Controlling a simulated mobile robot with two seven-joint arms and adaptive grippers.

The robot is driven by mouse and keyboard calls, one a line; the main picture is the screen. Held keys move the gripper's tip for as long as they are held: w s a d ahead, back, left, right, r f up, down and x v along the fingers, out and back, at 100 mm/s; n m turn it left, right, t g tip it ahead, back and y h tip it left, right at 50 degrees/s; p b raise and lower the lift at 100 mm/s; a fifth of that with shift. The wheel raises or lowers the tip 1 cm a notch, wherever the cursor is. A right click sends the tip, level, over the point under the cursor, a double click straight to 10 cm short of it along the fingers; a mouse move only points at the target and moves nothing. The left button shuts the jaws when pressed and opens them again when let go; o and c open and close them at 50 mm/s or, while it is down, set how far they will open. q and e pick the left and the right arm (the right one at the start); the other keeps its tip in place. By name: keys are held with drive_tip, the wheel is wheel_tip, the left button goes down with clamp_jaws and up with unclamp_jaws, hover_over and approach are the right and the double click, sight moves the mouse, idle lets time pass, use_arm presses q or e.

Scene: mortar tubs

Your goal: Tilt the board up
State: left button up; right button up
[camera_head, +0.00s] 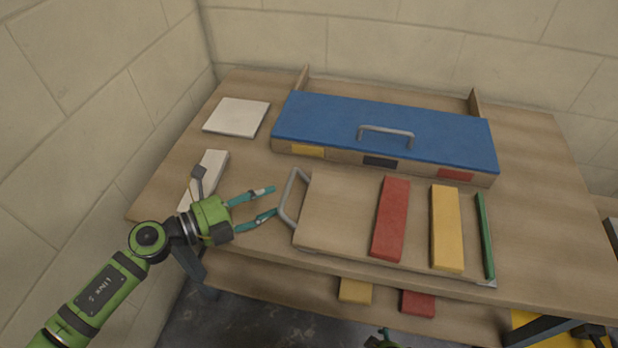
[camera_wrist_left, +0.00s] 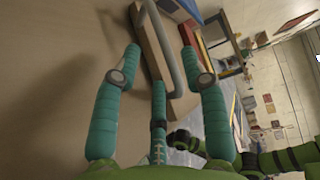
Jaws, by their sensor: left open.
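The wooden board (camera_head: 338,213) lies flat near the table's front edge, with a grey metal handle (camera_head: 288,196) on its left end. A red block (camera_head: 391,218), a yellow block (camera_head: 446,228) and a thin green strip (camera_head: 485,235) lie on its right part. My left gripper (camera_head: 272,200) is open and empty just left of the handle, its fingers pointing at it. In the left wrist view the handle (camera_wrist_left: 166,50) shows between and beyond the open fingers, not gripped. A small green part of my right arm shows at the bottom edge; its fingers cannot be made out.
A blue-lidded box (camera_head: 385,130) with a handle stands behind the board. A white tile (camera_head: 237,116) and a pale block (camera_head: 207,175) lie on the left of the table (camera_head: 540,200). A yellow block (camera_head: 355,291) and red block (camera_head: 418,303) sit below, and a wall closes the left.

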sight(285, 191)
use_arm(q)
drive_tip(key=shift+x, duration=3)
drive_tip(key=shift+r, duration=0.1)
clamp_jaws()
